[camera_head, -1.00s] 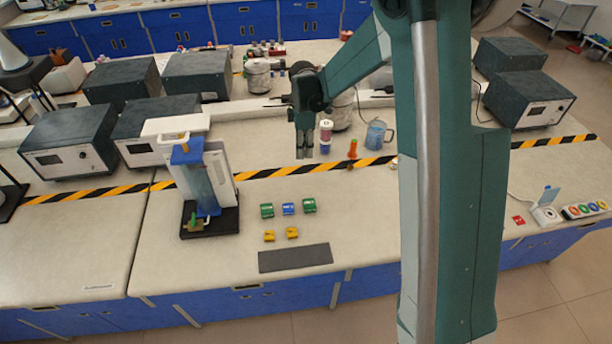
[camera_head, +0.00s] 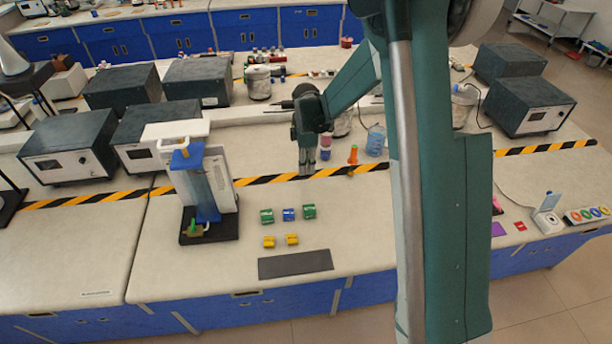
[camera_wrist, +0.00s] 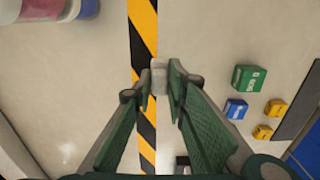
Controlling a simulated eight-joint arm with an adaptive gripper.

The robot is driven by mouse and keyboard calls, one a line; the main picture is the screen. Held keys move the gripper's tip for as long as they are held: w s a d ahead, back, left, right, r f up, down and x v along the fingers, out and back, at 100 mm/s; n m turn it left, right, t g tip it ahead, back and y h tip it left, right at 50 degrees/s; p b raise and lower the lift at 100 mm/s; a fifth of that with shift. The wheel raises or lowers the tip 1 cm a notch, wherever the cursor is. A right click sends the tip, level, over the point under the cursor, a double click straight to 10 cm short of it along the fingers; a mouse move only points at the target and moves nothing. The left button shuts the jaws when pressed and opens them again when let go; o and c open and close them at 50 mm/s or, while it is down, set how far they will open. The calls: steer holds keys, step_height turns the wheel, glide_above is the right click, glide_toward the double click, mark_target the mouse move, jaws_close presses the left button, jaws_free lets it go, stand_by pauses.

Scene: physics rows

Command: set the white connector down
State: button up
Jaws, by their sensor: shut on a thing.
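The white connector (camera_wrist: 158,76) shows in the wrist view as a small pale block between my fingertips, over the black and yellow tape. My gripper (camera_wrist: 161,92) is shut on it. In the head view my gripper (camera_head: 307,168) points down near the tape on the middle bench, behind the row of green and blue blocks. The connector is too small to make out there. I cannot tell whether it touches the bench.
Green (camera_head: 266,216) and blue (camera_head: 289,214) blocks, yellow blocks (camera_head: 269,242) and a dark mat (camera_head: 295,264) lie in front. An orange bottle (camera_head: 353,154) and a blue mug (camera_head: 375,140) stand to the right. A blue-and-white apparatus (camera_head: 207,180) stands left.

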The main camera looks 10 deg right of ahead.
mark_target(306, 181)
steer(key=shift+f, duration=0.45)
steer(key=shift+f, duration=0.1)
steer(key=shift+f, duration=1.75)
steer(key=shift+f+b, duration=0.15)
steer(key=shift+b, duration=0.2)
steer(key=o, duration=0.8)
steer(key=shift+c, duration=0.2)
steer(key=shift+r, duration=0.2)
step_height(306, 181, up, 12)
steer(key=shift+f+p, duration=0.1)
steer(key=shift+p, duration=0.7)
